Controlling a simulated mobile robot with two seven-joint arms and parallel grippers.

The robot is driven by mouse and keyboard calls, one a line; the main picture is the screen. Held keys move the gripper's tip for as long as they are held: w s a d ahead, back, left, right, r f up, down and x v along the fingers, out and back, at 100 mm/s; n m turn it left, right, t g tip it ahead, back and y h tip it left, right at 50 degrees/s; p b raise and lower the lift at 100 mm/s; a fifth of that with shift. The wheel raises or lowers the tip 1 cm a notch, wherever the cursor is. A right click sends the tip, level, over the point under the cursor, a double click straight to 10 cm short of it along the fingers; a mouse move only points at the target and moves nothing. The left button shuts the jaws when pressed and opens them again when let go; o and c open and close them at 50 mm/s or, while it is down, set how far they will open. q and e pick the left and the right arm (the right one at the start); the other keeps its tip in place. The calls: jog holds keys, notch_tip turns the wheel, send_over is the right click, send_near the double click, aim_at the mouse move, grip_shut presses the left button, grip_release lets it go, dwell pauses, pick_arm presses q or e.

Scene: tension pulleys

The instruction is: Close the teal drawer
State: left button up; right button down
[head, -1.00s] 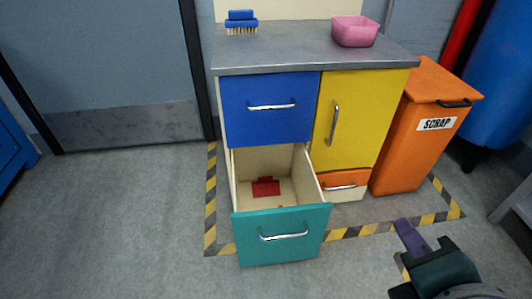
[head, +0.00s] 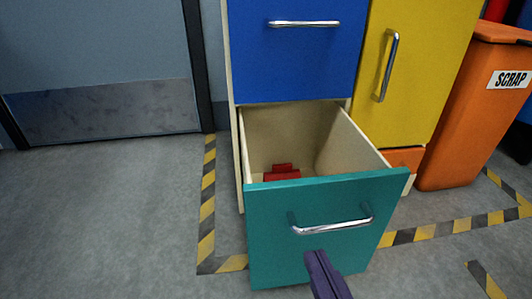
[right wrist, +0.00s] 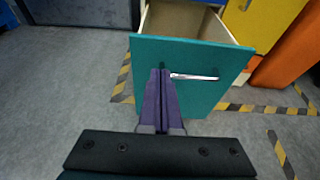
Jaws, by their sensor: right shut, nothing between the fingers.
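The teal drawer (head: 275,240) is pulled out at the bottom left of the cabinet, with a silver bar handle (head: 333,228) on its front. A red object (head: 282,173) lies inside it. My right gripper (head: 316,260) has purple fingers, shut and empty, in front of the drawer front just below the handle. In the right wrist view the fingers (right wrist: 160,75) point at the teal front (right wrist: 200,55), by the left end of the handle. I cannot tell whether they touch it. My left gripper is not in view.
Above the drawer is a closed blue drawer (head: 295,60). A yellow door (head: 430,80) and an orange drawer (head: 404,160) are to the right, then an orange scrap bin (head: 465,120). Striped floor tape (head: 207,200) runs around the cabinet. The floor at left is clear.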

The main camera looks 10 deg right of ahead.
aim_at(289, 189)
jog(key=b+x, duration=0.1)
jog(key=x, duration=0.3)
jog(key=b+x, duration=0.2)
jog(key=x, duration=0.2)
jog(key=b+x, duration=0.2)
jog(key=x, duration=0.2)
jog(key=shift+w+d+r, duration=0.1)
jog(key=shift+w+r, duration=0.15)
jog(key=shift+w, duration=0.15)
jog(key=shift+w+r+b, duration=0.1)
jog(key=shift+w+b, duration=0.25)
jog(key=shift+w, duration=0.05)
jog(key=shift+d, duration=0.1)
